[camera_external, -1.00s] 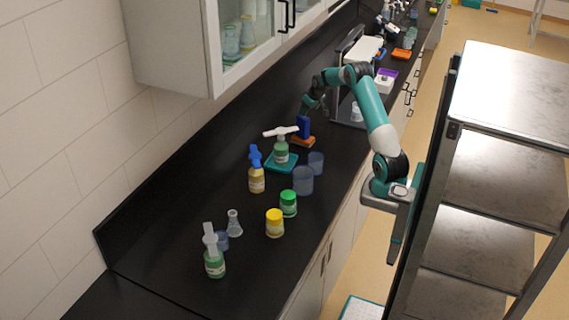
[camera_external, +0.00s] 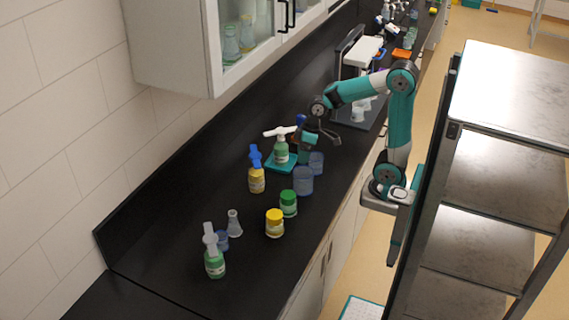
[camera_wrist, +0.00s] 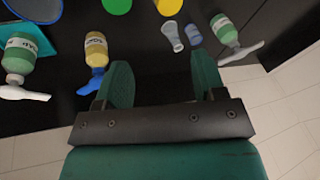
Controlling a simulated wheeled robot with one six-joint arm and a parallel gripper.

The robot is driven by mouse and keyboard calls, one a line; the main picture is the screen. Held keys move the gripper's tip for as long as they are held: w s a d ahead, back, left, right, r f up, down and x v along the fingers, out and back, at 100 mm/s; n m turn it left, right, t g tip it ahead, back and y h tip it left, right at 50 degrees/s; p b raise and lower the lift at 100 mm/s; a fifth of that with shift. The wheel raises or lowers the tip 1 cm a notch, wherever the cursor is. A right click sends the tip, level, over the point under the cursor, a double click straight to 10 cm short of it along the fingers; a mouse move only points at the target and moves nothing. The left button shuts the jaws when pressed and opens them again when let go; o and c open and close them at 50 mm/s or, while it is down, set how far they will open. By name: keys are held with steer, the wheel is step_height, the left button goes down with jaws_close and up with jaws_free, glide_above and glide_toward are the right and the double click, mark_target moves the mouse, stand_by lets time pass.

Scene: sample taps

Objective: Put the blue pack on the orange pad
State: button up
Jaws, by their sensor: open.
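The blue pack (camera_external: 300,119) shows only in part in the external view, behind my gripper, just beyond the teal tray. The orange pad is hidden there behind my gripper; one second ago it showed directly under the pack, which stood upright on it. My gripper (camera_external: 309,146) hangs in front of the pack, near the teal tray. In the wrist view my gripper (camera_wrist: 162,84) is open, with nothing between its two green fingers. Neither pack nor pad shows in the wrist view.
A green pump bottle (camera_external: 281,152) stands on the teal tray (camera_external: 270,166) close to my gripper. Blue beakers (camera_external: 303,181), a yellow bottle (camera_external: 257,180), and green-capped (camera_external: 288,204) and yellow-capped (camera_external: 274,223) jars stand nearer.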

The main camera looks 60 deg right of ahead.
steer(key=s+a+f+n+g, duration=0.1)
steer(key=s+a, duration=0.4)
steer(key=s, duration=0.8)
steer(key=shift+a+n+g+y, duration=0.15)
steer(key=shift+n+g+y, duration=0.2)
steer(key=shift+n, duration=0.45)
